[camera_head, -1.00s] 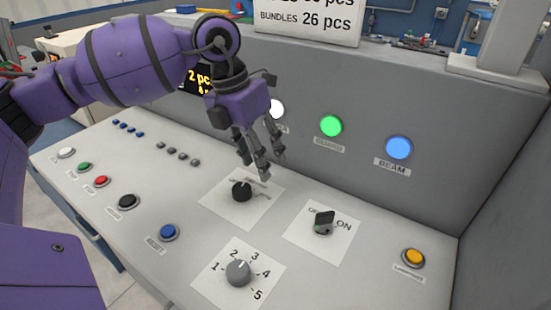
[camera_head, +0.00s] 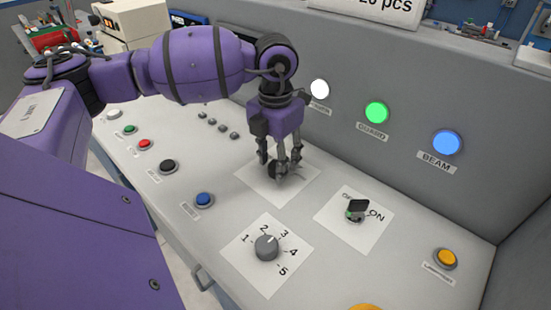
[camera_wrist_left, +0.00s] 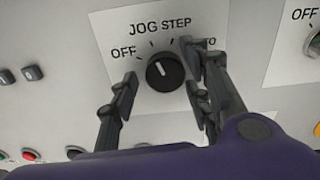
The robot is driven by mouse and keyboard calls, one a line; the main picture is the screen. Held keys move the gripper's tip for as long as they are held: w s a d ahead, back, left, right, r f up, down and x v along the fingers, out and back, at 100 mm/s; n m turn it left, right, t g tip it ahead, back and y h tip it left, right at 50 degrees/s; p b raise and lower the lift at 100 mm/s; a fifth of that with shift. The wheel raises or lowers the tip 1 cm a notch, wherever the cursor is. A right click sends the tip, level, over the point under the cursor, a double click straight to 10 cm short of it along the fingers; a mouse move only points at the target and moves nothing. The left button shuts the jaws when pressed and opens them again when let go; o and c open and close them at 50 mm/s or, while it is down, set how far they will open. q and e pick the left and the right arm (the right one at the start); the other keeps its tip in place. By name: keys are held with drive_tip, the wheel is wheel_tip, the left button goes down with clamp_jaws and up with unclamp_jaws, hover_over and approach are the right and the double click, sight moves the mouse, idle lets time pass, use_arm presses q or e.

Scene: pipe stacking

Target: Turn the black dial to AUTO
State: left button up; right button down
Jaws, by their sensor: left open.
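The black dial (camera_wrist_left: 165,71) sits on a white label plate (camera_wrist_left: 104,23) marked OFF, JOG, STEP and a partly hidden word ending in TO. Its white pointer line is tilted slightly left of straight up, toward JOG. My left gripper (camera_head: 282,176) is over the dial, pointing down, and mostly hides it in the head view. I cannot tell whether either finger touches the dial. My right gripper is not in view.
A grey numbered knob (camera_head: 266,247) and an ON/OFF key switch (camera_head: 357,210) stand near the dial. A blue button (camera_head: 204,200) and a yellow button (camera_head: 446,258) are on the same sloping panel. Lit lamps, including a green one (camera_head: 377,112), line the wall behind.

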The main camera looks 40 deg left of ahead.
use_arm(q)
drive_tip(key=c, duration=1)
drive_tip(key=shift+c, duration=0.2)
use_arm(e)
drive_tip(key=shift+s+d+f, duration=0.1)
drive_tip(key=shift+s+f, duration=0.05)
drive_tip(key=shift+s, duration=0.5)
